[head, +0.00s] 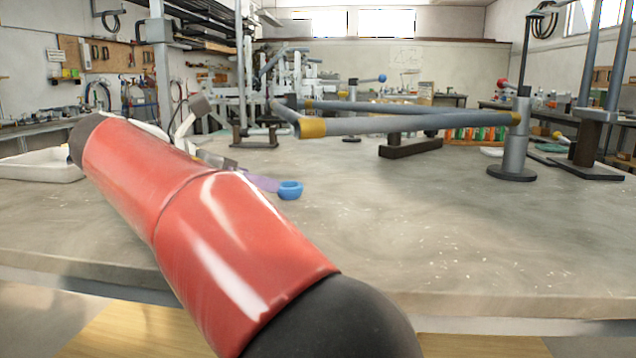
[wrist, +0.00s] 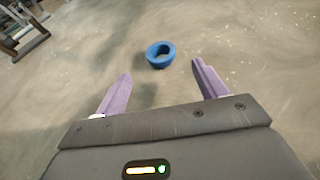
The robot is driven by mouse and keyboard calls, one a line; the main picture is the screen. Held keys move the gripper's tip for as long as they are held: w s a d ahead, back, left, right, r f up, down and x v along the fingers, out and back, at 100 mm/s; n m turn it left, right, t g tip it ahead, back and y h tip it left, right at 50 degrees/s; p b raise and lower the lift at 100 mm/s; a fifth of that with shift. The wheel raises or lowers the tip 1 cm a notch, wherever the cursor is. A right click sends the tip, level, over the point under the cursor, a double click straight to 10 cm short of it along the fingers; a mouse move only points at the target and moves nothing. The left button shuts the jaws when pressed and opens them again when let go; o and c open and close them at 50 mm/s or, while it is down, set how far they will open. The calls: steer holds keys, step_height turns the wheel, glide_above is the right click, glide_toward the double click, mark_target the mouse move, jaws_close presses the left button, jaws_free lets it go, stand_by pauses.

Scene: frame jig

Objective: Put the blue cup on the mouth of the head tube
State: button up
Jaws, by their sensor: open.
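The blue cup (head: 290,190) is a small ring-shaped piece standing on the grey worktop. In the wrist view the cup (wrist: 152,61) lies just ahead of my open gripper (wrist: 162,69), within the span of the two purple fingers and apart from both. In the head view one purple finger of my gripper (head: 262,183) shows just left of the cup; my red arm hides part of the gripper. The grey bike frame (head: 420,124) is held above the worktop behind the cup. The short tube at its left end (head: 286,113) appears to be the head tube; its mouth is not clear.
A stand with a round base (head: 512,174) holds the frame's right end. A dark block (head: 410,147) sits under the frame. A white tray (head: 40,166) is at the left. The worktop right of the cup is clear.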

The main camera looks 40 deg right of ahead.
mark_target(291, 184)
steer(key=b+x, duration=0.2)
steer(key=x, duration=0.5)
steer(key=shift+d, duration=0.45)
steer(key=c, duration=1.1)
steer(key=shift+r, duration=0.1)
steer(key=shift+c, duration=0.2)
